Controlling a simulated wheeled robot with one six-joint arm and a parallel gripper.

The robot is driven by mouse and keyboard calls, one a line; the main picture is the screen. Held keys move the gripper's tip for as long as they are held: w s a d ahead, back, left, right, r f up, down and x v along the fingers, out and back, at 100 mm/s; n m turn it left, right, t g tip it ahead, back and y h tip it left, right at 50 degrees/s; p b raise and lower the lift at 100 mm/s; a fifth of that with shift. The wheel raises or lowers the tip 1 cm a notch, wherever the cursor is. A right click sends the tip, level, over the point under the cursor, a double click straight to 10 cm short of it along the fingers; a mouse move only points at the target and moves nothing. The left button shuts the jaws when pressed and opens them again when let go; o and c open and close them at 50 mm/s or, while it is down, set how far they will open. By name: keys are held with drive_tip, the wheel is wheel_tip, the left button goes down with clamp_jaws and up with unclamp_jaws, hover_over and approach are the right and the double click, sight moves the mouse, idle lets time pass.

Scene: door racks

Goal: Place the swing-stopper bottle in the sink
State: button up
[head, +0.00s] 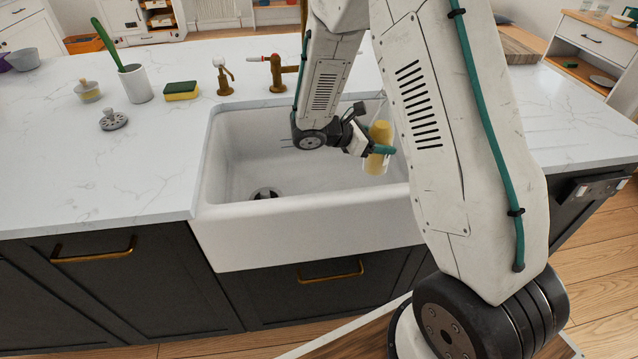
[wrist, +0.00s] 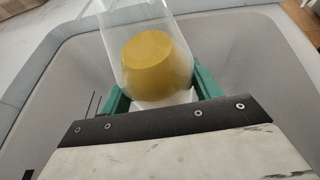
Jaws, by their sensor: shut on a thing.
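The swing-stopper bottle (head: 379,133) is clear with yellow contents, and its stopper cannot be made out. My gripper (head: 380,150) is shut on it, with the teal fingers on either side of the bottle. The bottle is over the right part of the white sink (head: 305,240), inside its outline; its exact height above the basin floor is hard to tell. In the wrist view the bottle (wrist: 155,62) sits between the fingers of my gripper (wrist: 160,98), and the sink walls (wrist: 255,50) surround it. The lower part of the bottle there is hidden by the gripper body.
A dark drain (head: 265,193) shows at the left of the basin floor. Brass taps (head: 278,75) stand behind the sink. A sponge (head: 181,91), a white cup (head: 136,84) and a small jar (head: 88,91) stand on the left counter. The basin's left half is free.

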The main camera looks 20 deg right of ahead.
wheel_tip(320, 180, down, 5)
drive_tip(key=shift+w+a+f, duration=0.1)
drive_tip(key=shift+w+f, duration=0.05)
drive_tip(key=shift+f, duration=2.65)
drive_tip(key=o, duration=1.7)
